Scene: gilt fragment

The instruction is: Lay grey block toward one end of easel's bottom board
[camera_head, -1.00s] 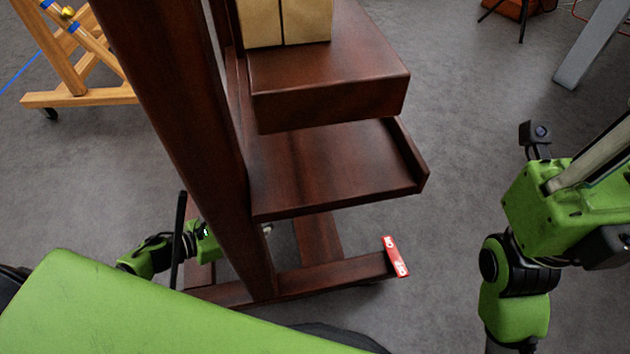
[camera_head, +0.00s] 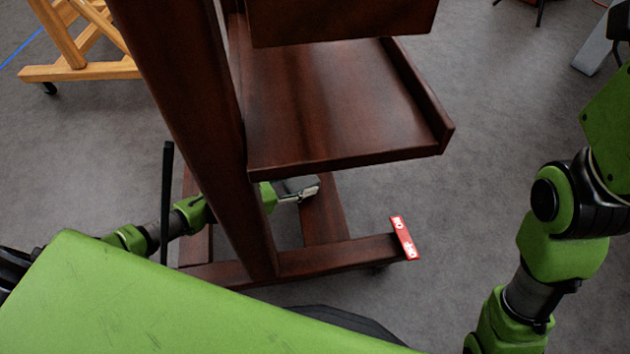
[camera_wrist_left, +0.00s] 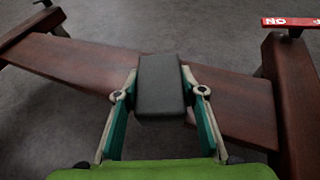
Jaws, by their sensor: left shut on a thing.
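The grey block (camera_wrist_left: 161,88) is held between the two fingers of my left gripper (camera_wrist_left: 160,94) in the left wrist view. It stands out in front of the bottom board (camera_wrist_left: 85,70), a dark red-brown plank, and hides part of its middle. I cannot tell if the block touches the board. In the head view my left gripper (camera_head: 306,192) reaches past the easel's upright (camera_head: 195,110) to beside the bottom board (camera_head: 325,222), low under the shelf. The block (camera_head: 296,184) shows there only as a small grey patch. My right arm is at the right; its gripper is out of view.
The easel's shelf (camera_head: 345,110) overhangs the left gripper. A red label (camera_head: 405,238) marks the end of the foot beam (camera_head: 335,258); it also shows in the left wrist view (camera_wrist_left: 290,22). A pale wooden easel (camera_head: 85,72) stands at the far left. Open floor lies right.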

